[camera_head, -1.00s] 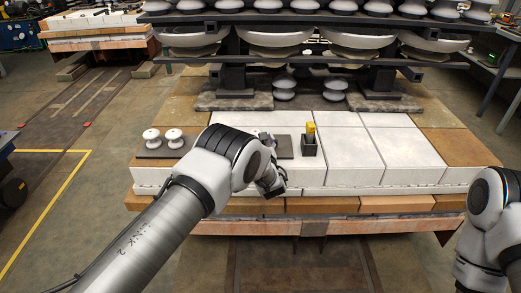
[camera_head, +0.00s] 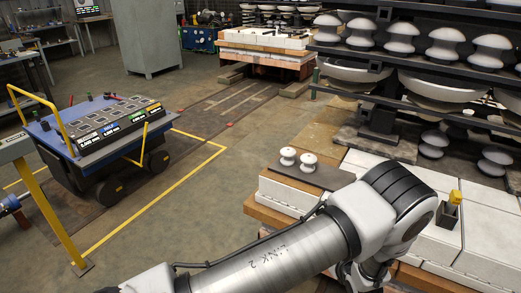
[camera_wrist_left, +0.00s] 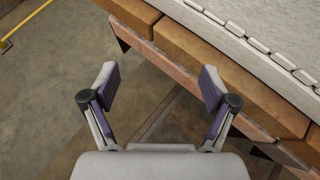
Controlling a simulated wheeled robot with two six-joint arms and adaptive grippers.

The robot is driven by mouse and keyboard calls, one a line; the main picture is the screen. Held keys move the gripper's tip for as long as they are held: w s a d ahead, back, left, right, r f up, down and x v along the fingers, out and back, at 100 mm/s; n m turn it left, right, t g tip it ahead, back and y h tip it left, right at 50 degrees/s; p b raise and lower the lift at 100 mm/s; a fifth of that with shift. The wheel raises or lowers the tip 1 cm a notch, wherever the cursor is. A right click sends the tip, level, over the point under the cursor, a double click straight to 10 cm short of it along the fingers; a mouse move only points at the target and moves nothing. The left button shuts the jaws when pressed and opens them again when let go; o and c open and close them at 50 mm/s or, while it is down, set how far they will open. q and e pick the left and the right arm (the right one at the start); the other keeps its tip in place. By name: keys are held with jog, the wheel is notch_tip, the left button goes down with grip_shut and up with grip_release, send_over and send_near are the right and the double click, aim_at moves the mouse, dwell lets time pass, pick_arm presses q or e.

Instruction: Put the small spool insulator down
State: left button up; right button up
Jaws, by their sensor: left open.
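Two small white spool insulators, a left one (camera_head: 288,157) and a right one (camera_head: 308,162), stand upright side by side on a dark plate (camera_head: 335,178) in the head view. The plate lies on the white blocks of the low car deck. My left arm crosses the lower right of the head view, and its gripper is mostly hidden there. In the left wrist view my left gripper (camera_wrist_left: 157,80) is open and empty, over the floor beside the deck's edge. No spool shows in that view. My right gripper is not in view.
A dark holder with a yellow-topped tool (camera_head: 453,202) stands on the white blocks (camera_head: 482,236) at right. A rack (camera_head: 430,70) of large insulators rises behind. A blue cart (camera_head: 105,135) stands at left. Brown bricks (camera_wrist_left: 200,60) edge the deck.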

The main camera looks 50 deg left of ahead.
pick_arm(q)
jog(key=s+f+n+g+h, duration=0.2)
jog(key=s+f+n+g, duration=0.2)
jog(key=s, duration=0.6)
jog(key=s+f+n+g+h, duration=0.25)
jog(key=s+f+g, duration=0.25)
jog(key=s, duration=0.5)
jog(key=s+d+n+g+h, duration=0.1)
jog(key=s+d+n+h, duration=0.5)
jog(key=s+n, duration=0.55)
jog(key=a+r+n+t+p, duration=0.1)
jog(key=n, duration=0.1)
jog(key=a+r+n+t+p, duration=0.1)
jog(key=r+n, duration=0.1)
jog(key=n, duration=0.1)
jog(key=s+a+r+n+t+y+p, duration=0.1)
jog(key=r+n+p, duration=0.1)
jog(key=shift+n, duration=0.3)
